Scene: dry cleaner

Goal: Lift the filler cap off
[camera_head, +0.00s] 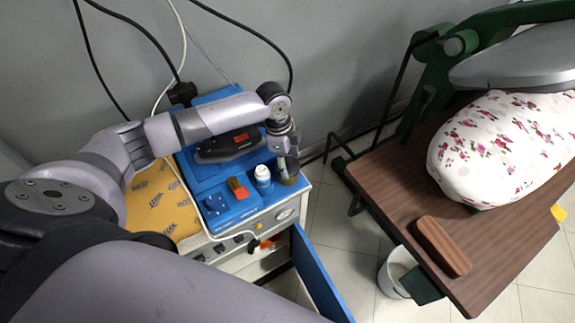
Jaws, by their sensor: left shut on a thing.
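My left gripper (286,161) reaches in from the left and points down at the right side of the blue-topped steam unit (210,169). It is shut on a small olive-brown round piece (289,180), which looks like the filler cap. The fingers hide part of this piece, and I cannot tell whether it is seated or raised. My right gripper is not in view.
A white bottle (262,180) stands just left of the gripper. An iron (228,145) rests behind, and a red switch (237,188) is nearby. A blue door (318,280) hangs open in front. A wooden pressing table (400,180) stands at right.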

